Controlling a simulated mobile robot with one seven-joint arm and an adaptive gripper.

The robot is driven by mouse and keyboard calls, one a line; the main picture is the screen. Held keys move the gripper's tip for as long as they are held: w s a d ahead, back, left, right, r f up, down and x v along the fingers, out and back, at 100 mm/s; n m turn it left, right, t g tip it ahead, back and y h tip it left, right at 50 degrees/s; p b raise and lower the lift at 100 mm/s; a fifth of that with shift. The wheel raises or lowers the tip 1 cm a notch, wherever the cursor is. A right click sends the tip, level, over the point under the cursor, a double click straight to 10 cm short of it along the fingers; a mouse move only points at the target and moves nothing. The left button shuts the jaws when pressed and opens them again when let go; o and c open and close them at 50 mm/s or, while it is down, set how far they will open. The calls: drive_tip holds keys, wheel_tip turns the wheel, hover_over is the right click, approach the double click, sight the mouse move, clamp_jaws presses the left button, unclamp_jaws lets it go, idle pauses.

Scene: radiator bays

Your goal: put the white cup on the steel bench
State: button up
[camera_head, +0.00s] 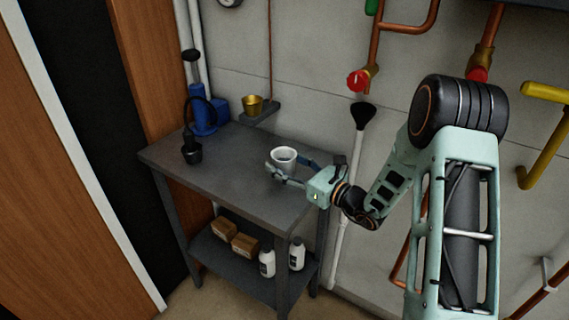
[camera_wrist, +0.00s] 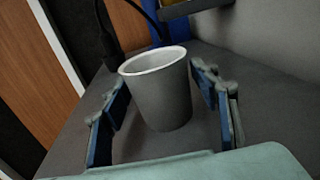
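The white cup (camera_head: 284,154) stands upright on the top of the steel bench (camera_head: 215,172), near its right part. It also shows large in the wrist view (camera_wrist: 160,95), empty as far as I see inside. My gripper (camera_head: 288,165) is low over the bench, reaching in from the right. In the wrist view my gripper (camera_wrist: 160,82) has one finger on each side of the cup. The fingers are spread, with a gap between the cup and the right finger. The left finger is close to the cup; I cannot tell if it touches.
A blue pump-like device (camera_head: 207,113) and a dark hose-like item (camera_head: 192,150) are at the bench's back left. A brass cup (camera_head: 252,105) sits on a small wall shelf (camera_head: 262,117). Boxes (camera_head: 244,245) and white bottles (camera_head: 297,254) are on the lower shelf. Pipes and valves line the right wall.

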drive_tip(key=shift+o, duration=0.5)
drive_tip(key=shift+r, duration=0.1)
drive_tip(key=shift+r, duration=0.2)
drive_tip(key=v, duration=1.2)
drive_tip(key=shift+p, duration=0.3)
